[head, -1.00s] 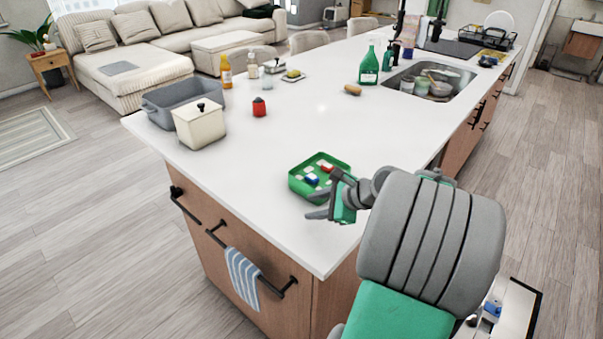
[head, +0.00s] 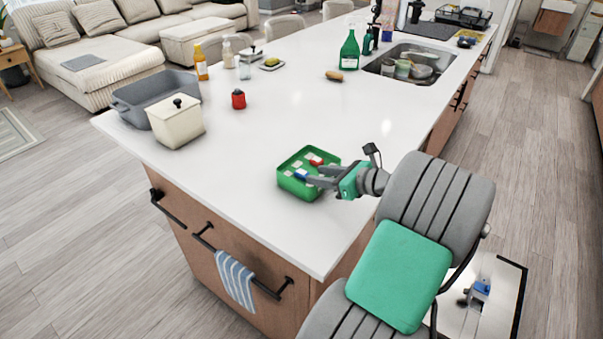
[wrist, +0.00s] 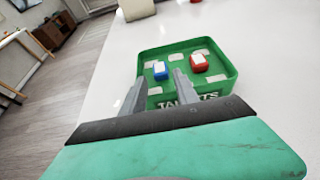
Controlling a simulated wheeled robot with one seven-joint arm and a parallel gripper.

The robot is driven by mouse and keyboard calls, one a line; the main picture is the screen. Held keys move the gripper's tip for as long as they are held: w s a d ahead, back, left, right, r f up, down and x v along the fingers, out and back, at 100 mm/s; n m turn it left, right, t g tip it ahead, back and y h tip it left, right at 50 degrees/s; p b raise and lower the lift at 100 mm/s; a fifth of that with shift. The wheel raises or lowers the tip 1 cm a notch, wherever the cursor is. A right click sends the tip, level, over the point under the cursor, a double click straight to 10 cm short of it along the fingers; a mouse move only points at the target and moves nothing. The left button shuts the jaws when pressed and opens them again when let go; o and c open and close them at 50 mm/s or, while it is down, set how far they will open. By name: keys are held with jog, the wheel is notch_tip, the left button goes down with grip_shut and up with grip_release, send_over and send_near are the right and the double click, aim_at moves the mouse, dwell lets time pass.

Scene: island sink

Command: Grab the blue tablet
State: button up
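A green tray (head: 283,183) lettered on its front stands on the white island top near its right edge; its front wall also shows in the wrist view (wrist: 215,98).
A green spray bottle (head: 349,50) and the sink (head: 409,64) are farther back. The counter around the tray is clear.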

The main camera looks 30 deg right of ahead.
aim_at(307, 173)
jog(key=x, duration=0.5)
grip_shut()
